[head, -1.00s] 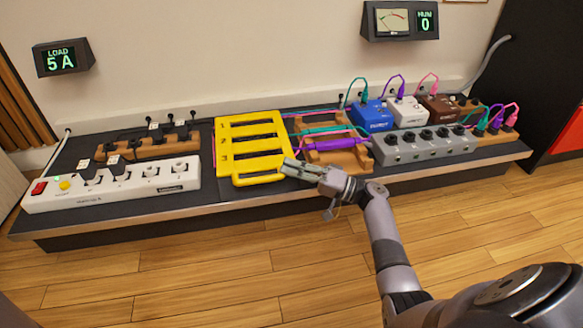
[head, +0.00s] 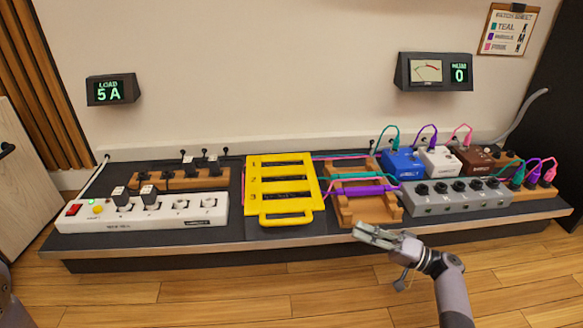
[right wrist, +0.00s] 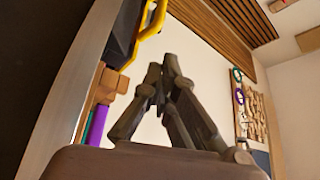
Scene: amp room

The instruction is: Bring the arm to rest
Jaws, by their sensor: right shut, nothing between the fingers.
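My right arm (head: 455,290) comes in from the lower right. Its gripper (head: 360,231) is shut and empty, pointing left, in front of the wooden cradle (head: 372,212) at the bench's front edge. In the right wrist view the fingers (right wrist: 163,75) come together with nothing between them. The yellow frame (head: 284,212), with a loop handle and numbered rows, lies on the bench to the left of the gripper, apart from it in the picture. My left gripper is not in view.
The bench (head: 200,240) carries a white power strip (head: 170,216) at left and a grey socket box (head: 450,200) at right. Blue (head: 403,162), white (head: 439,160) and brown pedals stand behind with coloured cables. The wooden floor (head: 220,300) in front is clear.

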